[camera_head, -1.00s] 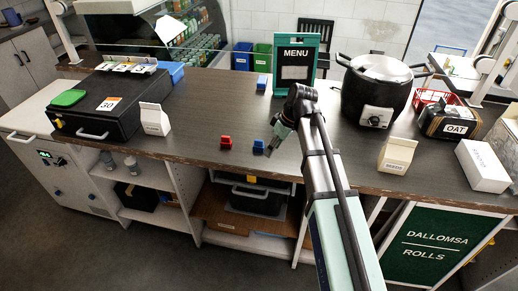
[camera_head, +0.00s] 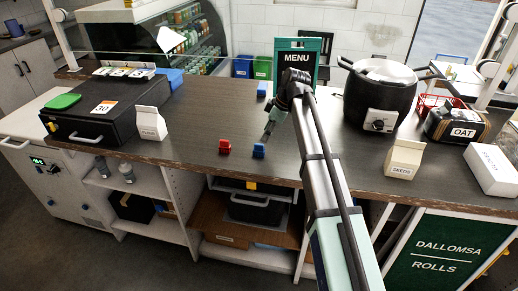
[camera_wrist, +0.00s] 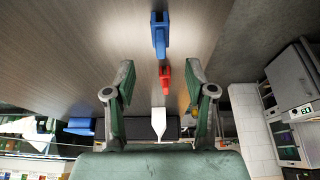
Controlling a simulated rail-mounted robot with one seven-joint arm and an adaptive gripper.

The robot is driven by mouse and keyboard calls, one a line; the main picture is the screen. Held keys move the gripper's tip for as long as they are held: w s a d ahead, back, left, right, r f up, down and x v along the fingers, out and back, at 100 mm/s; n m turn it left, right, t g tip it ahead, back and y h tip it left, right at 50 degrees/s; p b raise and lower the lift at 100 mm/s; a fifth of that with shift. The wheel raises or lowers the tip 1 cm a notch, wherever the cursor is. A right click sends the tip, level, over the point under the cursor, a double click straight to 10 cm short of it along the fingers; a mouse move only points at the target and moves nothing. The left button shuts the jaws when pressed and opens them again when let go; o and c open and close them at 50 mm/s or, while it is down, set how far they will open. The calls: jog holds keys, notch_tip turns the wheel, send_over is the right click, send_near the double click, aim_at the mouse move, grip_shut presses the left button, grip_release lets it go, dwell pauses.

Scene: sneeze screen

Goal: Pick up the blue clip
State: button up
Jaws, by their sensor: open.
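The blue clip (camera_head: 259,151) stands on the dark wooden counter, right of a red clip (camera_head: 225,146). In the wrist view the blue clip (camera_wrist: 160,36) is at top centre, and the red clip (camera_wrist: 164,77) lies below it, seen in the gap between the fingers. My gripper (camera_head: 268,134) is just beyond the blue clip in the head view, and a little to its right. In the wrist view my gripper (camera_wrist: 160,82) has its two fingers wide apart with nothing held. The blue clip is outside the finger gap there.
A second blue object (camera_head: 262,90) lies farther back, near the menu sign (camera_head: 296,62). A carton (camera_head: 152,123) and black cash drawer (camera_head: 95,122) stand left. A black pot (camera_head: 378,100) and seeds carton (camera_head: 404,158) stand right. The counter around the clips is clear.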

aim_at(259, 149)
jog(key=x, duration=0.3)
jog(key=shift+a+f+p, duration=0.1)
jog(key=shift+f+p, duration=0.15)
jog(key=shift+p, duration=0.1)
jog(key=shift+d+p+x, duration=0.2)
jog(key=shift+p+x, duration=0.95)
jog(key=shift+x, duration=1.75)
grip_shut()
